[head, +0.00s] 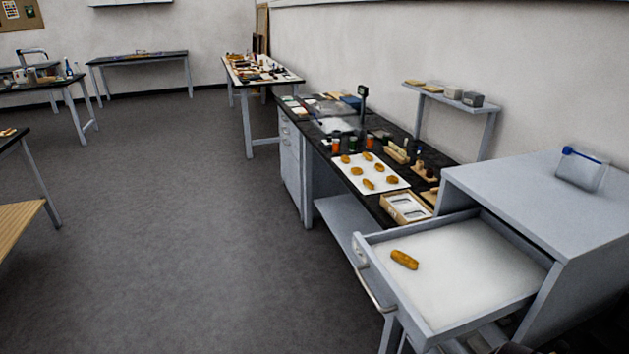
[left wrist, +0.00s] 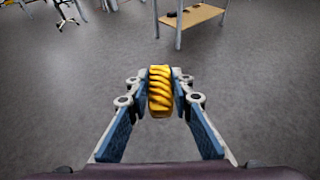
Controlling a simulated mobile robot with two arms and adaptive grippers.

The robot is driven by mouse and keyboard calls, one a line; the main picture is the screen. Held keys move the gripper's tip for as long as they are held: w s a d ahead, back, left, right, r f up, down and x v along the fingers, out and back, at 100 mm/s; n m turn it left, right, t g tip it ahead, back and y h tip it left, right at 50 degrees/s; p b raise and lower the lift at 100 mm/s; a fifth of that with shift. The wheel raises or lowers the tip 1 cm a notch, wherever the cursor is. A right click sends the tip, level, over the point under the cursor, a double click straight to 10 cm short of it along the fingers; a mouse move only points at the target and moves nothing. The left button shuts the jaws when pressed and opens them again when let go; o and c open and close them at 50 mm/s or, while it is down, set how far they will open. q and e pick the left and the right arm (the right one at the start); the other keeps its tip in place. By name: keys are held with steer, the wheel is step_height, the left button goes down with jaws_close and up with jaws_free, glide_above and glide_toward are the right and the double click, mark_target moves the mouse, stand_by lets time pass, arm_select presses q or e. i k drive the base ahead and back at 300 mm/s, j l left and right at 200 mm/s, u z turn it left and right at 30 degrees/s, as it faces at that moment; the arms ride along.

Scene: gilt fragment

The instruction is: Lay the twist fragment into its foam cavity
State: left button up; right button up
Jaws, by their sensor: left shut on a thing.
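The twist fragment (left wrist: 160,101), gold with spiral ridges, is upright in the left wrist view. My left gripper (left wrist: 160,85) is shut on it, with a fingertip on each side, and the floor shows behind. In the head view an open drawer (head: 440,328) has a white foam-like lining (head: 468,268). One elongated gold fragment (head: 404,259) lies at its left side. I cannot make out an empty cavity in the lining. Neither gripper can be made out in the head view.
A dark bench (head: 322,148) holds a white sheet (head: 352,172) with several gold pieces, a light wooden tray (head: 388,206), bottles and small stands. The grey cabinet (head: 540,185) carries a blue-topped clear container (head: 581,170). Open floor (head: 190,220) lies to the left.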

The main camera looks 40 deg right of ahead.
mark_target(414, 216)
steer(key=i+j+z, duration=0.1)
steer(key=i+z, duration=0.3)
steer(key=i+j+z, duration=0.35)
steer(key=i, duration=0.15)
steer(key=i+z, duration=0.2)
steer(key=z, duration=0.3)
steer(key=i+j+z, duration=0.1)
steer(key=z, duration=0.4)
steer(key=i+j+z, duration=0.15)
steer(key=z, duration=0.3)
steer(key=i+j+z, duration=0.2)
steer(key=z, duration=0.3)
steer(key=i+j+z, duration=0.25)
steer(key=z, duration=0.25)
steer(key=i+j+z, duration=0.15)
steer(key=j+z, duration=0.35)
